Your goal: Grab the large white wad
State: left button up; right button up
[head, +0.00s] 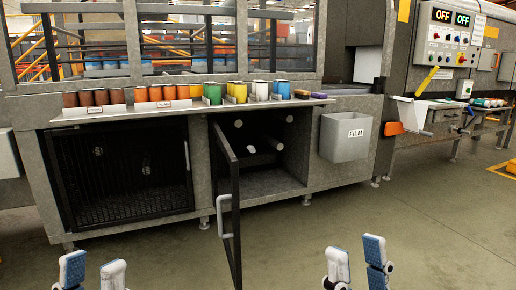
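I cannot pick out a large white wad for certain. A crumpled-looking white sheet or wad (411,114) hangs at the front of the side shelf on the right machine; its shape is too small to tell. Inside the open cabinet are pale roller-like pieces (274,144). My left gripper (92,268) is at the bottom left edge, its two blue-and-white fingers apart with nothing between them. My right gripper (356,258) is at the bottom, right of centre, also with fingers apart and empty. Both are in front of the machine, well away from the cabinet and shelf.
The black cabinet door (229,190) stands open toward me. A mesh door (120,170) at left is shut. Several coloured cans (212,93) line a ledge above. The floor (430,220) at right is clear.

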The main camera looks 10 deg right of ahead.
aim_at(250, 148)
jog(key=i+l+z, duration=0.1)
jog(key=i+l, duration=0.2)
jog(key=i, duration=0.2)
jog(key=i+l, duration=0.25)
jog(key=i, duration=0.25)
jog(key=i+l+z, duration=0.15)
jog(key=i, duration=0.35)
jog(key=i+l, duration=0.3)
jog(key=i, duration=0.2)
jog(key=i+z, duration=0.25)
jog(key=i, duration=1.35)
